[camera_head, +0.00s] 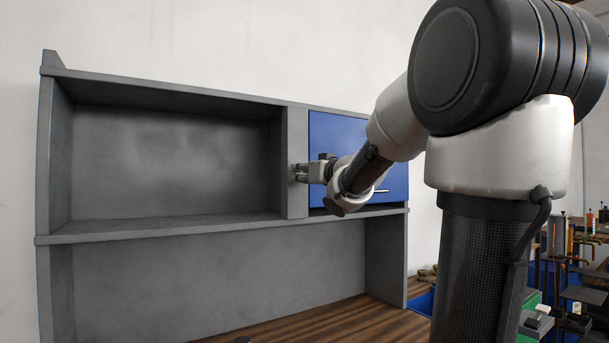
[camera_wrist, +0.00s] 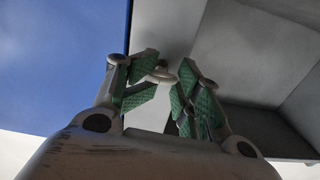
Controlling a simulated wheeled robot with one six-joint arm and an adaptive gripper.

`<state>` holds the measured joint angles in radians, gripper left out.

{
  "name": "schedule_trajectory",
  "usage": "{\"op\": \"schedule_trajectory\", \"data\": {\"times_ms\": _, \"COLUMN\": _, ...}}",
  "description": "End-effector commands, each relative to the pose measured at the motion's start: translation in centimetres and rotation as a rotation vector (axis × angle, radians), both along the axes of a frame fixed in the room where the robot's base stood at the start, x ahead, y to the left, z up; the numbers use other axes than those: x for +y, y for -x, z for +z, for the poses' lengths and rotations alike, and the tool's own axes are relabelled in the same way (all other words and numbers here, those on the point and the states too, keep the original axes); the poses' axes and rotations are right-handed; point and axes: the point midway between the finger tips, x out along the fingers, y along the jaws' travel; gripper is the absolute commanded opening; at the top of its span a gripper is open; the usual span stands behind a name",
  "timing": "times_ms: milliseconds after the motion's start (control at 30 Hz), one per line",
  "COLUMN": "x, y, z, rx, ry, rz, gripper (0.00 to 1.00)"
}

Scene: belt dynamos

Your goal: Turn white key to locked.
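My gripper (camera_head: 300,172) is at the grey upright panel (camera_head: 297,135), just left of the blue cabinet door (camera_head: 338,135). In the wrist view my gripper (camera_wrist: 167,78) has its two green-padded fingers apart, with a gap between their tips. A small pale rounded piece (camera_wrist: 160,73), which looks like the white key, shows between the fingertips, close to the left finger. Whether a pad touches it cannot be told. The key is not discernible in the head view, where my gripper covers that spot. Its turn position cannot be read.
The blue door is shut and has a light bar handle (camera_head: 381,191) low on its right side. An empty open grey compartment (camera_head: 170,160) is left of the panel. A brown wooden worktop (camera_head: 310,318) lies below. Tools and racks (camera_head: 570,260) stand at the far right.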

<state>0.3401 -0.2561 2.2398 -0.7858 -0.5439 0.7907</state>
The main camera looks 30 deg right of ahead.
Motion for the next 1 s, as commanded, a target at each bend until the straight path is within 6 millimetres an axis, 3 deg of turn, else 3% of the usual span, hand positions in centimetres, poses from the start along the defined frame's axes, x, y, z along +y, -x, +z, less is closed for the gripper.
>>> {"op": "schedule_trajectory", "data": {"times_ms": 167, "x": -0.1, "y": 0.3, "z": 0.3, "rx": -0.007, "ry": -0.001, "rz": 0.001, "gripper": 0.3}}
{"op": "schedule_trajectory", "data": {"times_ms": 1000, "x": -0.4, "y": 7.0, "z": 0.0, "rx": -0.002, "ry": 0.0, "rz": -0.005, "gripper": 0.3}}
